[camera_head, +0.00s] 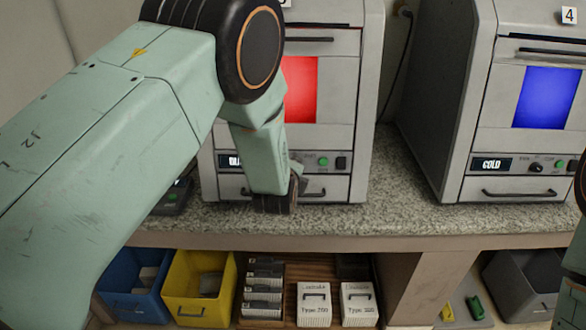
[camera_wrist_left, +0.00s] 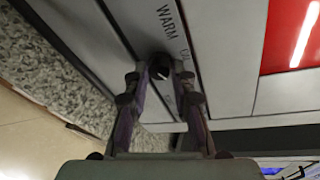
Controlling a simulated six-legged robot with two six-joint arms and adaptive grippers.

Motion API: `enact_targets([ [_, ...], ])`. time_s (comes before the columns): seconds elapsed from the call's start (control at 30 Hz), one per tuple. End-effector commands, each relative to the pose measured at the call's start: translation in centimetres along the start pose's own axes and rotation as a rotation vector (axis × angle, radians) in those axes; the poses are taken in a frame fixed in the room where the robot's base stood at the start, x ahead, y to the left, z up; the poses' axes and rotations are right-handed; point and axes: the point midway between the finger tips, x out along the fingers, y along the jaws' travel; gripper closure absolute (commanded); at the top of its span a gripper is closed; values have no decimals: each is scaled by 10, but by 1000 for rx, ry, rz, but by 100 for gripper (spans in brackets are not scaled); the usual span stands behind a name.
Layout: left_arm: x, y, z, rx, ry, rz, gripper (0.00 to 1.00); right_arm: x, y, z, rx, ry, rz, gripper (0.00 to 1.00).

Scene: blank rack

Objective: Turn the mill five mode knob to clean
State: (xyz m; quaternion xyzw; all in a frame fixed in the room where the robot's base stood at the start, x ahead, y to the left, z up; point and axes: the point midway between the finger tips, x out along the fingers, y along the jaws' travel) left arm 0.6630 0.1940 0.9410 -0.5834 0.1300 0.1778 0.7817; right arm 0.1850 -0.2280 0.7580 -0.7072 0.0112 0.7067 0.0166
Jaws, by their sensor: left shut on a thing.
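The grey mill with a red window (camera_head: 299,88) stands on the counter behind my left arm; the tag at its top is cut off by the picture edge. In the left wrist view, its dark round mode knob (camera_wrist_left: 160,67) sits on the grey panel, with the word WARM printed beside it and another word partly hidden. My left gripper (camera_wrist_left: 160,82) is shut on the knob, one finger on each side. In the head view my left gripper (camera_head: 296,175) is mostly hidden by my forearm, and so is the knob. My right gripper is out of view.
A second mill (camera_head: 492,115), tagged 4, with a blue window and a display reading COLD, stands to the right. Speckled counter (camera_head: 420,215) lies bare between the mills. Below are a blue bin (camera_head: 135,300), a yellow bin (camera_head: 190,305) and white boxes (camera_head: 314,305).

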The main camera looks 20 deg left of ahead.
Motion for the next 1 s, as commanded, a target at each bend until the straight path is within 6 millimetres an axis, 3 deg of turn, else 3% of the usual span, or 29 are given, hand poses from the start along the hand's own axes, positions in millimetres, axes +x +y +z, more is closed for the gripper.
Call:
enact_targets([
  [0.37, 0, -3, 1, 3, -4, -6, 100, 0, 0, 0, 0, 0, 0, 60],
  [0.4, 1, -3, 1, 2, -4, -6, 74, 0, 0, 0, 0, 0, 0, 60],
  [0.67, 0, -2, 1, 3, -2, -3, 52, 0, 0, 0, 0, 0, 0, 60],
  [1.0, -2, -1, 0, 4, -1, -1, 52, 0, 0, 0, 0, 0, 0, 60],
])
